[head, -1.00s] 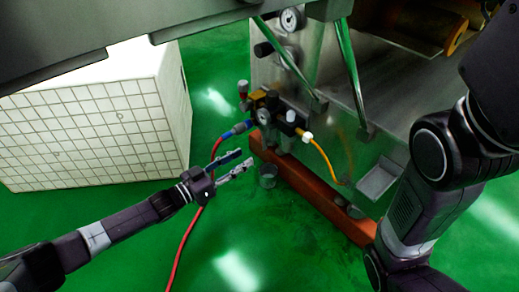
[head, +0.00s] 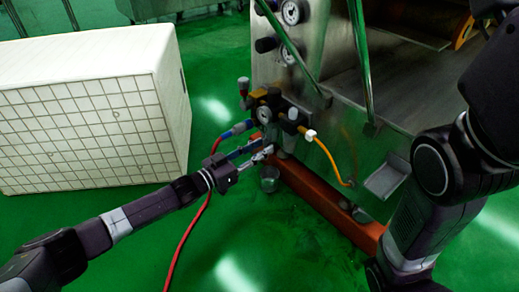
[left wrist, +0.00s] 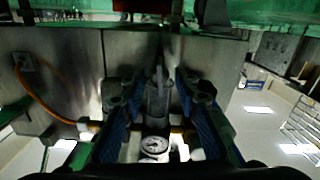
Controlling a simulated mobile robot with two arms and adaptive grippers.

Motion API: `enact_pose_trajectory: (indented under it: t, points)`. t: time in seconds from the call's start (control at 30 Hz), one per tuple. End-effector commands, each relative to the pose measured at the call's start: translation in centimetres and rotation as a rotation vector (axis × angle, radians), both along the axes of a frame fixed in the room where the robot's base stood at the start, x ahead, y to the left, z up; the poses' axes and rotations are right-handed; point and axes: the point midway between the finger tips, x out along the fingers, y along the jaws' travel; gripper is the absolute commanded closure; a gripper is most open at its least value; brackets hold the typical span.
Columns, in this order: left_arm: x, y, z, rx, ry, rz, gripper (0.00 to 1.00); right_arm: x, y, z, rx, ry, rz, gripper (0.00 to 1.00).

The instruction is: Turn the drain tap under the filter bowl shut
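The filter bowl (left wrist: 158,103) hangs from the air unit by its gauge (left wrist: 154,146), which looks upside down in the left wrist view. A narrow grey piece that looks like the drain tap (left wrist: 160,76) is at the bowl's far end from the gauge. My left gripper (left wrist: 158,92) is open, with one blue-padded finger on each side of the bowl and tap. I see gaps and no clear contact. In the head view my left gripper (head: 262,150) is beside the bowl's lower part and partly hides it. The tap's handle angle is unclear. My right gripper is out of view.
A small metal cup (head: 269,180) stands on the floor below. A red hose (head: 186,236) runs down behind my left arm, and an orange hose (head: 332,165) hangs to the right. The orange-red base beam (head: 318,189) and steel machine are close. A white tiled block (head: 90,125) stands left.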

Motion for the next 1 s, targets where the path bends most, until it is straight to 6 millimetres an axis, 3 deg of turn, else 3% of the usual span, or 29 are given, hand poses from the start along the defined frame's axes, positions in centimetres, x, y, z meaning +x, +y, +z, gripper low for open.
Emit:
enact_pose_trajectory:
  t: [0.23, 0.47, 0.73, 1.0]
  points:
    - [0.0, 0.0, 0.0, 0.000, 0.000, 0.000, 1.00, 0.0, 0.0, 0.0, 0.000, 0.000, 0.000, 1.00]
    - [0.0, 0.0, 0.1, -0.002, 0.002, 0.001, 1.00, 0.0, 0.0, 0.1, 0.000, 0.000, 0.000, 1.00]
    - [0.0, 0.0, 0.3, -0.136, 0.138, 0.002, 1.00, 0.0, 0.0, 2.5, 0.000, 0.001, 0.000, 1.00]
    - [0.0, 0.0, 0.0, -0.178, 0.177, 0.001, 1.00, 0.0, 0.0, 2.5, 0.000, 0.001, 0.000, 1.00]
